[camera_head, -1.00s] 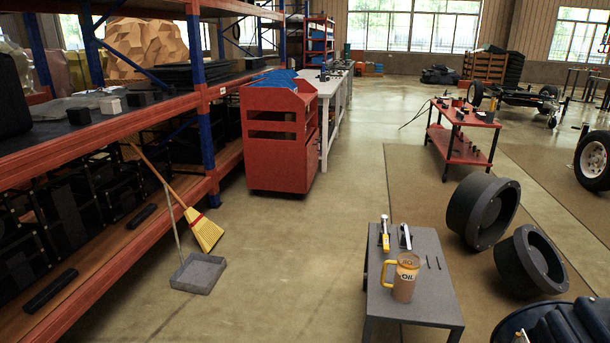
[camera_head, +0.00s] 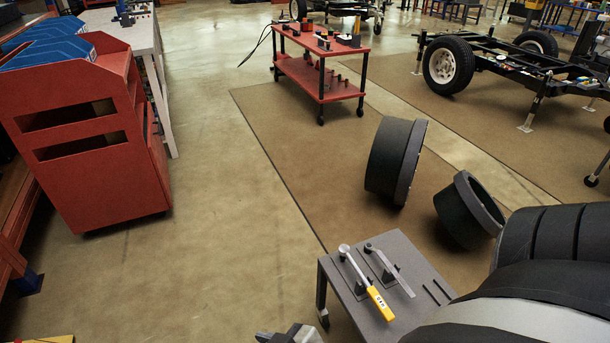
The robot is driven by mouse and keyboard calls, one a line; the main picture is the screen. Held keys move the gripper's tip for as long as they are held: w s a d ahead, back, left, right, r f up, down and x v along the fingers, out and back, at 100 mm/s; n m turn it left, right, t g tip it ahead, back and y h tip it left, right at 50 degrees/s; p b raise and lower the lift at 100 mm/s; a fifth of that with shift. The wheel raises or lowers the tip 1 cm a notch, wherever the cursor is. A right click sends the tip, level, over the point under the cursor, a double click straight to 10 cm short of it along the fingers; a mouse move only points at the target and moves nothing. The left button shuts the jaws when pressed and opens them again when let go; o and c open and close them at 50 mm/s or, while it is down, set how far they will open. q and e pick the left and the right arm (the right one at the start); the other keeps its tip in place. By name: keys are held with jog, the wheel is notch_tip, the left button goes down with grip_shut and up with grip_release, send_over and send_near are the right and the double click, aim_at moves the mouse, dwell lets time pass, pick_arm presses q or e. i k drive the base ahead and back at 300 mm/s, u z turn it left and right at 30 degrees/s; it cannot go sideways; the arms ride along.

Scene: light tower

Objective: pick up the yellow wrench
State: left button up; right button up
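The yellow wrench (camera_head: 379,303) lies on the small grey table (camera_head: 409,247), its silver head toward the back left and its yellow handle toward the front. A grey wrench (camera_head: 392,272) lies just right of it, apart from it. A grey and black piece at the bottom edge looks like the tip of my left gripper (camera_head: 290,335). It is left of and nearer than the table, apart from the yellow wrench, and mostly cut off, so its opening does not show. My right arm fills the lower right and covers the table's right front. My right gripper is not visible.
Two dark wheel-like rings (camera_head: 396,162) stand behind the table on a brown mat (camera_head: 285,140). A red cart (camera_head: 322,75) is farther back. A red cabinet (camera_head: 90,150) stands at left. The floor between cabinet and table is clear.

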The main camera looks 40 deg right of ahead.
aim_at(380, 305)
jog(key=i, duration=1.9)
jog(key=z, duration=3.1)
